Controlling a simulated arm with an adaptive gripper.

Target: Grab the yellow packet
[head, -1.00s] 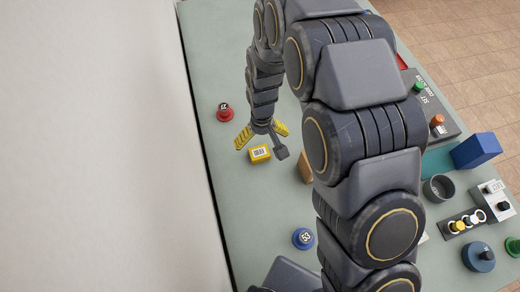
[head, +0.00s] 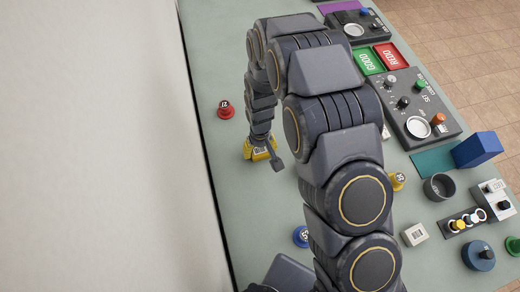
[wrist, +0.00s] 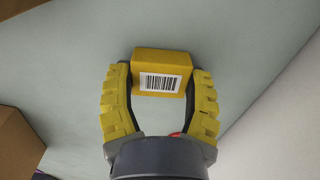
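The yellow packet (head: 260,154) is a small box with a white barcode label, on the grey-green table near its left edge. It also shows in the wrist view (wrist: 160,62), with the barcode facing the camera. My gripper (wrist: 160,80) has its two yellow ribbed fingers on the left and right sides of the packet, with the dark inner pads against it. In the head view, my gripper (head: 259,148) is down over the packet, and partly hides it. Whether the packet is lifted off the table cannot be told.
A red knob-like piece (head: 225,109) stands left of my gripper, and a blue one (head: 301,236) is nearer the front. A brown box (wrist: 15,145) shows at the left of the wrist view. Control panels (head: 415,105), a grey cup (head: 438,187) and a blue block (head: 477,150) are on the right.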

